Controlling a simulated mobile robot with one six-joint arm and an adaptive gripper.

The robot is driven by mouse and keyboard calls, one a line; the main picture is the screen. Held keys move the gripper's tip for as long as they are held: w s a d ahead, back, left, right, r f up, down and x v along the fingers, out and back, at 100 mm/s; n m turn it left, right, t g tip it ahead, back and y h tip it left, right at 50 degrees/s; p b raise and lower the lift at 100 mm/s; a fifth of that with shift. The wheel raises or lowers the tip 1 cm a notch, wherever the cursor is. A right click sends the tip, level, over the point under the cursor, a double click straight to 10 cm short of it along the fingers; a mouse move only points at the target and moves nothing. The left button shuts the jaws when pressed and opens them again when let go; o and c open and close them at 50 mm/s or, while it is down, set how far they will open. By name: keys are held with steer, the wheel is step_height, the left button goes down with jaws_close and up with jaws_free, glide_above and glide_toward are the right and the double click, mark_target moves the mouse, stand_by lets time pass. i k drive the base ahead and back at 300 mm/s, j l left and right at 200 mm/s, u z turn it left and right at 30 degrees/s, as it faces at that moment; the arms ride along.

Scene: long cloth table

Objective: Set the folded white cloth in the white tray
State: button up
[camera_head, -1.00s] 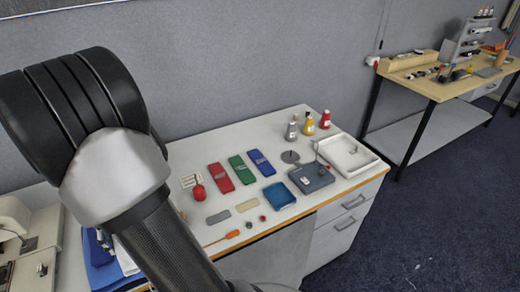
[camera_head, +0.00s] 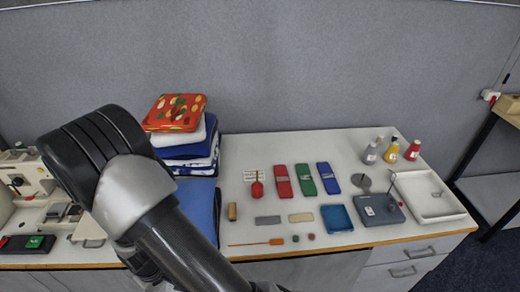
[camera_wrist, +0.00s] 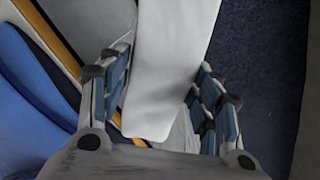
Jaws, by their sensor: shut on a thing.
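The folded white cloth (camera_wrist: 168,65) shows in the wrist view as a long, smooth white slab. My gripper (camera_wrist: 163,75) is shut on it, with blue-padded fingers on both sides. The cloth appears to be over the table's front edge and the dark floor. In the head view my arm hides most of the gripper, and I cannot make out the held cloth there. The white tray (camera_head: 455,214), shallow and rimmed, lies at the right end of the table, far to the right of my arm.
A stack of folded cloths with a red patterned one (camera_head: 175,112) on top stands back left, by a blue cloth (camera_head: 203,205). A grey device (camera_head: 379,210) and a blue dish (camera_head: 337,218) lie left of the tray. Bottles (camera_head: 391,151) stand behind it.

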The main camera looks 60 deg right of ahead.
mark_target(416, 198)
steer(key=k+l+u, duration=0.3)
steer(key=k+l, duration=0.9)
steer(key=l, duration=0.45)
steer(key=k+l+u, duration=0.25)
steer(key=k+l, duration=1.1)
